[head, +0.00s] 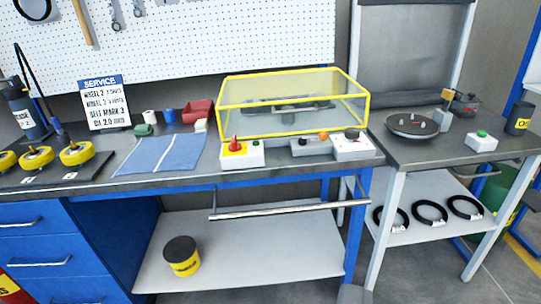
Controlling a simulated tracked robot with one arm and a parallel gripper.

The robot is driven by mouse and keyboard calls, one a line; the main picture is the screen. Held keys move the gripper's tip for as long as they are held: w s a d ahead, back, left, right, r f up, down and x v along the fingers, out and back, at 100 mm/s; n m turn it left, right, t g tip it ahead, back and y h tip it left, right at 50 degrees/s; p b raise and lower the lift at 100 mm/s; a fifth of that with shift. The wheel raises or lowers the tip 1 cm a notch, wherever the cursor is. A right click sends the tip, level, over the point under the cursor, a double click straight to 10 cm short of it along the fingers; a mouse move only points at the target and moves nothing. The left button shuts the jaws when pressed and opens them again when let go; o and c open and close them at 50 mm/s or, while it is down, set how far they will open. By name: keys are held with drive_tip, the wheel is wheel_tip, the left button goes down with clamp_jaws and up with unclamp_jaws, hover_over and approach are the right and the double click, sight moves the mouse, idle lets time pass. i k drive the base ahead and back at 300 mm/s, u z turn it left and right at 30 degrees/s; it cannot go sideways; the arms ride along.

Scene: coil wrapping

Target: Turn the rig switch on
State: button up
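No part is labelled as the rig switch, so I cannot tell for sure which one it is. A white control box (242,157) stands near the front edge of the left bench, before the yellow-framed clear guard. It carries a red knob (235,144) on a yellow plate and a small green button (255,143). To its right, a white box with a dark knob (352,144) stands at the guard's front right corner. The switch position is too small to read. My gripper is not in view.
The clear guard (300,83) covers a dark mechanism. A metal rail (290,209) runs along the bench front. Yellow-rimmed wheels (76,153) and a blue cloth (160,155) lie at left. A dark round plate (412,125) is on the right table.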

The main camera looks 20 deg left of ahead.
sight(235, 147)
drive_tip(key=z, duration=0.1)
drive_tip(key=i, duration=1.9)
drive_tip(key=u, duration=0.45)
